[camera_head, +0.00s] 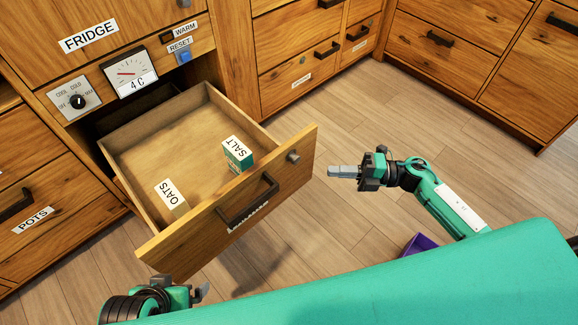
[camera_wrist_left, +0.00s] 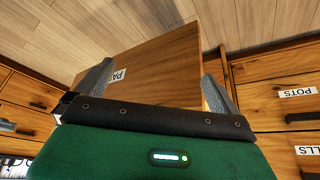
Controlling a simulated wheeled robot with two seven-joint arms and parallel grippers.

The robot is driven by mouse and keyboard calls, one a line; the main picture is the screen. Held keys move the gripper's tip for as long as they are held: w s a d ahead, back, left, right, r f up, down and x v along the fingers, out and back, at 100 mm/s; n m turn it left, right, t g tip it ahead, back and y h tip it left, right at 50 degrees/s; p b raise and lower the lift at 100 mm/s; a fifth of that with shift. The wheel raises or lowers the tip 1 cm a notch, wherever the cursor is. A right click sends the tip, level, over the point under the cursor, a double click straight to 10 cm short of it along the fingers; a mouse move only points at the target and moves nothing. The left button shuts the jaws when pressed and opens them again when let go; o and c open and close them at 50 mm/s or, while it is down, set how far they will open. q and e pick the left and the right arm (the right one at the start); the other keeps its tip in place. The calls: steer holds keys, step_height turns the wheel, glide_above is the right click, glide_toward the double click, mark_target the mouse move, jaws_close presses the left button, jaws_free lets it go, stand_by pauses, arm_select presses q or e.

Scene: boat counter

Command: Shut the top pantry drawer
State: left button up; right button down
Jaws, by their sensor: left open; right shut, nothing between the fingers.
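The pantry drawer (camera_head: 285,178) stands pulled far out below the fridge panel, with a black bar handle (camera_head: 248,201) and a round grey knob on its front. Inside lie an OATS box (camera_head: 172,198) and a green SALT box (camera_head: 238,154). My right gripper (camera_head: 343,171) is shut and empty, to the right of the drawer front and apart from it. My left gripper (camera_head: 190,292) is at the bottom, near the drawer front's lower left end, partly cut off. In the left wrist view its fingers (camera_wrist_left: 158,88) are spread, with the wooden drawer front (camera_wrist_left: 160,70) showing between and beyond them.
The fridge panel above the drawer has a dial, a gauge reading 4 C and a blue RESET button (camera_head: 183,56). A POTS drawer (camera_head: 40,215) is at left. Shut cabinets line the back. A purple bin (camera_head: 418,244) is on the floor. Wooden floor is open at right.

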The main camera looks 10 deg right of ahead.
glide_toward(272, 160)
steer(key=s+a, duration=0.2)
steer(key=a, duration=0.1)
steer(key=w+a, duration=0.2)
steer(key=shift+w+a, duration=0.1)
steer(key=shift+w, duration=0.2)
steer(key=shift+w+a, duration=0.3)
steer(key=shift+w, duration=0.15)
steer(key=shift+w, duration=0.1)
